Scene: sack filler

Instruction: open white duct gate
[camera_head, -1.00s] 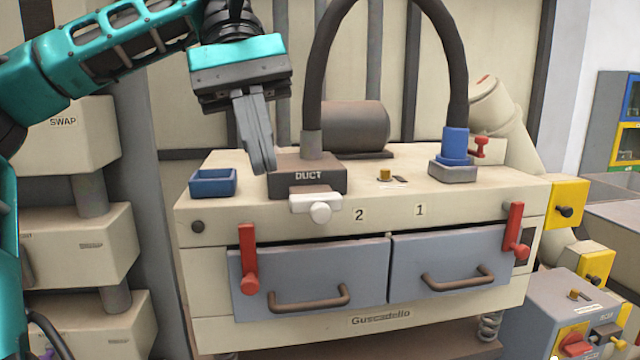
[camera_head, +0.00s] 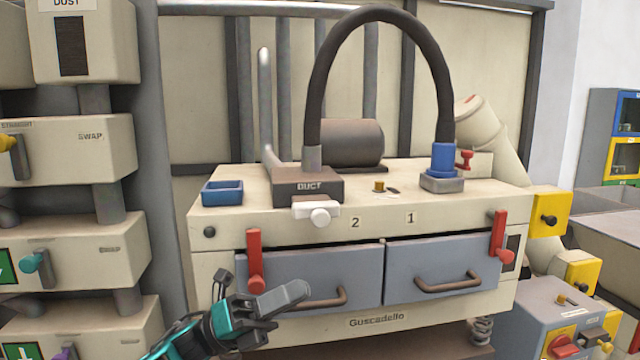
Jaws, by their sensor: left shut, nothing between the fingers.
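The white duct gate (camera_head: 317,213) is a small white slide with a round knob. It sticks out from the front of the dark block labelled DUCT (camera_head: 300,190) on top of the beige machine. My left gripper (camera_head: 303,291) is low in front of the left grey drawer, below the gate and a little to its left. Its fingers are shut together and empty, pointing right. They overlap the left drawer handle in the picture; I cannot tell whether they touch it. My right gripper is not in view.
A dark hose (camera_head: 322,80) arches from the DUCT block to a blue fitting (camera_head: 444,158). A blue tray (camera_head: 222,192) sits left of the block. Red levers (camera_head: 254,258) flank the grey drawers (camera_head: 442,264). Beige stacked units (camera_head: 75,215) stand at the left.

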